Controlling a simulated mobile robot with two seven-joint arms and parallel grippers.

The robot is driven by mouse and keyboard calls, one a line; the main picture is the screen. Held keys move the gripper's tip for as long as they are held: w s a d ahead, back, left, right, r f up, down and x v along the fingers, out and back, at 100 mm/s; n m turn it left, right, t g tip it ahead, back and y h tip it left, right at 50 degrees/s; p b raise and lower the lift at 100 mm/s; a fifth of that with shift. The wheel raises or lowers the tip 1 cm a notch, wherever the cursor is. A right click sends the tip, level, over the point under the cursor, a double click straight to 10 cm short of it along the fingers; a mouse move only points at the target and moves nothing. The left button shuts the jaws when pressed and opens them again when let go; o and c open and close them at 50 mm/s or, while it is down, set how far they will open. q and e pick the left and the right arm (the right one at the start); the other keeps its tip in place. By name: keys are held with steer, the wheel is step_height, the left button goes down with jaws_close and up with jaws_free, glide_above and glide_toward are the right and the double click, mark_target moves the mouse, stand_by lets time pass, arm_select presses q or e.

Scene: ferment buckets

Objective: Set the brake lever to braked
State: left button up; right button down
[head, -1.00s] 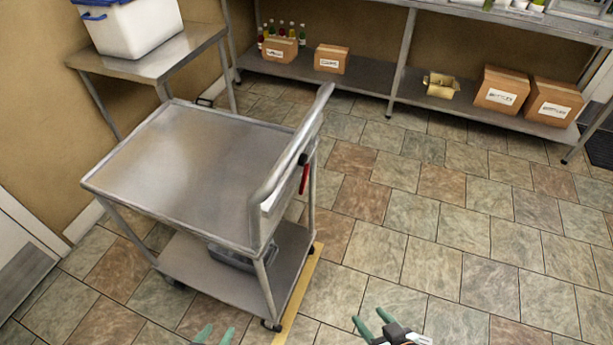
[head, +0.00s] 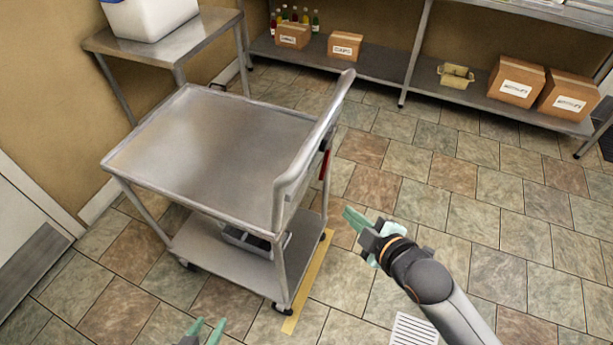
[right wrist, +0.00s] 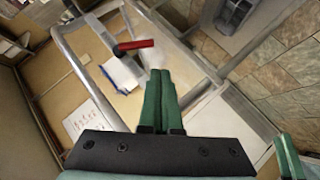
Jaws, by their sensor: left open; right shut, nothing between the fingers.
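The red brake lever (head: 325,163) hangs from a dark pivot below the push handle on the right side of the steel cart (head: 210,145). In the right wrist view the lever (right wrist: 135,46) lies just beyond the fingertips and a little to their left, with a visible gap in the picture. My right gripper (head: 349,216) is shut and empty, to the right of the cart and lower in the picture than the lever. Its fingers (right wrist: 158,75) are together in the wrist view. My left gripper (head: 208,327) is open at the bottom edge of the head view.
A grey tray (head: 247,241) sits on the cart's lower shelf. A yellow floor strip (head: 307,285) runs beside the cart. A side table (head: 165,42) bears a white bin. A rear shelf (head: 375,65) holds boxes and bottles. The tiled floor to the right is open.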

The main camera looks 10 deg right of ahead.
arm_select(q)
steer(key=shift+s+a+r, duration=0.1)
steer(key=shift+s+a, duration=0.1)
steer(key=shift+a, duration=0.3)
arm_select(e)
steer(key=r+n, duration=0.1)
steer(key=w+a+r, duration=0.1)
steer(key=r+n, duration=0.1)
steer(key=shift+w+a+r+n+y, duration=0.2)
steer(key=shift+a+n+y, duration=0.05)
steer(key=shift+n+y, duration=0.05)
arm_select(q)
steer(key=shift+f+b, duration=0.3)
arm_select(e)
steer(key=w+f, duration=0.6)
steer(key=w, duration=0.5)
steer(key=shift+w+a+f, duration=0.2)
steer(key=shift+w+a, duration=0.05)
steer(key=shift+a, duration=0.2)
arm_select(q)
steer(key=shift+f, duration=0.1)
